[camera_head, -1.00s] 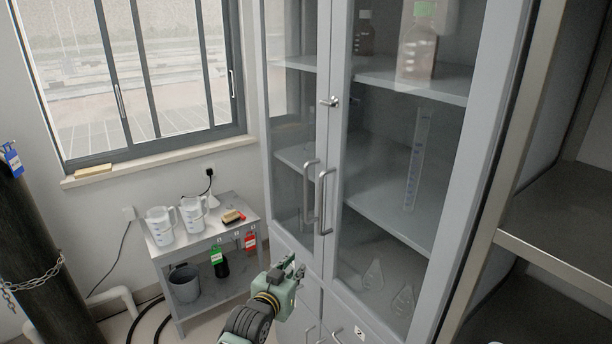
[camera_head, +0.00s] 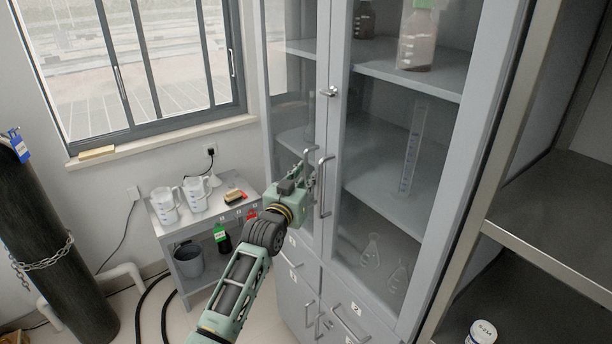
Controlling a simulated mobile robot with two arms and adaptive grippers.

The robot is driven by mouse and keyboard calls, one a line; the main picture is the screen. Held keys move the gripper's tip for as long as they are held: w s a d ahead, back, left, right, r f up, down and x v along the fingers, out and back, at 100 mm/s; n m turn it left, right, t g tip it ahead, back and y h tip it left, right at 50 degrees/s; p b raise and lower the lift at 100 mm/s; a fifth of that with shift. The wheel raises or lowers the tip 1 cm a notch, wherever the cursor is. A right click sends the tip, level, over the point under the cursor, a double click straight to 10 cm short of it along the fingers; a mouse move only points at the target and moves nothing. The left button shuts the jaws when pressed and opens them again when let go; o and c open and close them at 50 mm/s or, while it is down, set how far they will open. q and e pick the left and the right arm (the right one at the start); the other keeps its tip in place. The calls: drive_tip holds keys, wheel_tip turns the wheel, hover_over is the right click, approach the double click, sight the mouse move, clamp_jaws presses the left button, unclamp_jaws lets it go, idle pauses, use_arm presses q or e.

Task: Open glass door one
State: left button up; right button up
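The grey cabinet has two tall glass doors, both shut. The left glass door (camera_head: 292,115) has an upright bar handle (camera_head: 308,157), partly hidden by my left gripper. The right glass door (camera_head: 395,185) has a similar handle (camera_head: 323,188) close beside it. A small lock (camera_head: 329,92) sits above the handles. My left gripper (camera_head: 302,180) is at the left door's handle, its fingers pointing up toward it. Whether the fingers touch or close around the handle cannot be told. My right gripper is not in view.
A small metal table (camera_head: 178,230) with white jugs (camera_head: 165,205) stands left of my arm. A dark gas cylinder (camera_head: 58,255) stands at far left. An open shelf rack (camera_head: 560,262) is on the right.

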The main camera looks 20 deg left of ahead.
use_arm(q)
drive_tip(key=shift+w, duration=0.25)
drive_tip(key=shift+c, duration=0.4)
clamp_jaws()
